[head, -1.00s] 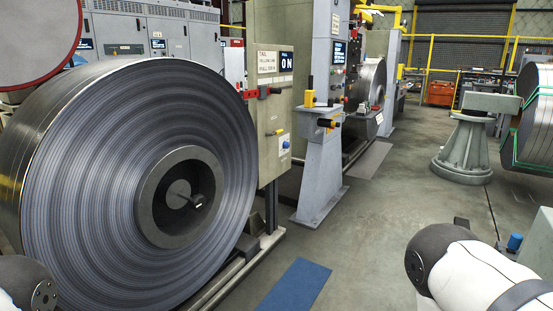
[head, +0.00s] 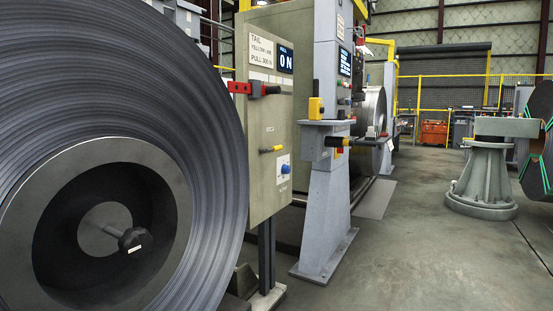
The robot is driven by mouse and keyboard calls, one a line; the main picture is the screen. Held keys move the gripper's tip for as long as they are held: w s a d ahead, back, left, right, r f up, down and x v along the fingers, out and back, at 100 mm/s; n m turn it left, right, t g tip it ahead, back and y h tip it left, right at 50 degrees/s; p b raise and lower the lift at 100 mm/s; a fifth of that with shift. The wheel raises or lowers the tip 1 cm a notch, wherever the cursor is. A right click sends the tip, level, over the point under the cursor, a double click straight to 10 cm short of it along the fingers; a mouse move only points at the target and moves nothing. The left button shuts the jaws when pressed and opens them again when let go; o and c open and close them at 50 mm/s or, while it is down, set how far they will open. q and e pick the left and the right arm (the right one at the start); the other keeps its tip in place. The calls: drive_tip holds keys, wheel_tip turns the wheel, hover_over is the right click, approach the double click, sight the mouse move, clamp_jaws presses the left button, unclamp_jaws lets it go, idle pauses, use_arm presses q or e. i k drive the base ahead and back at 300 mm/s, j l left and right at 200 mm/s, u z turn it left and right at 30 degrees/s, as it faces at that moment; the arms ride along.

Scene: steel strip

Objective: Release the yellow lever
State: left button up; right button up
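A small lever with a yellow grip (head: 273,149) sticks out from the front of the beige-green cabinet (head: 262,195), below the red-and-black clamp-like part. A second yellow-marked part, a black handle with a yellow section (head: 341,142), sits on the grey pedestal (head: 325,200) to the right. A yellow box (head: 316,108) stands on top of that pedestal. I cannot tell from the picture which of these is the named lever. Neither of my grippers is in view.
A large steel coil (head: 215,120) fills the left side, close to me, with a black knob (head: 133,240) at its hub. A red-and-black part (head: 254,88) juts from the cabinet's top left. A blue knob (head: 284,169) is lower down. Open floor (head: 420,260) lies to the right.

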sight(278, 147)
drive_tip(key=i+j, duration=0.1)
drive_tip(key=i, duration=0.4)
drive_tip(key=i+l, duration=0.25)
drive_tip(key=i, duration=0.2)
drive_tip(key=i+l+z, duration=0.1)
drive_tip(key=i+l, duration=0.2)
drive_tip(key=i+l+z, duration=0.1)
drive_tip(key=i, duration=0.45)
drive_tip(key=l, duration=0.1)
